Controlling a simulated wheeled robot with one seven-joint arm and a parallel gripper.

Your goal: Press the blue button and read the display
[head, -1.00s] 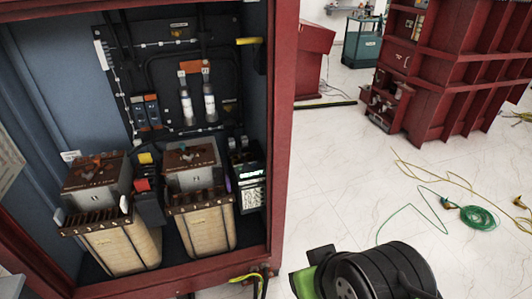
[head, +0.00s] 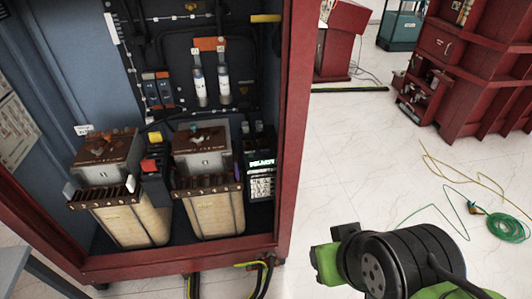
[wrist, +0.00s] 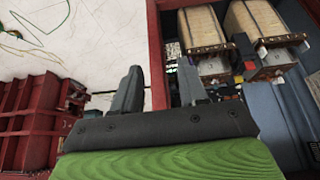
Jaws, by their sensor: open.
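A dark device with a lit display (head: 262,163) and a keypad of pale keys (head: 262,186) stands in the right of the open cabinet. The display's text is too small to read. I cannot make out a separate blue button on it. Two blue-fronted modules (head: 158,89) are mounted on the dark back panel. In the wrist view my gripper (wrist: 160,80) is open and empty, its two grey fingers apart. The cabinet's red frame (wrist: 155,45) shows between and beyond them. In the head view my green and black arm is outside the cabinet, lower right; the fingers cannot be made out there.
The red cabinet frame (head: 290,130) borders the opening. Two tan transformer units (head: 217,213) stand on the cabinet floor, with red and yellow blocks (head: 150,165) between them. Green cable (head: 505,226) lies on the floor at right. The pale floor (head: 365,150) right of the cabinet is mostly clear.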

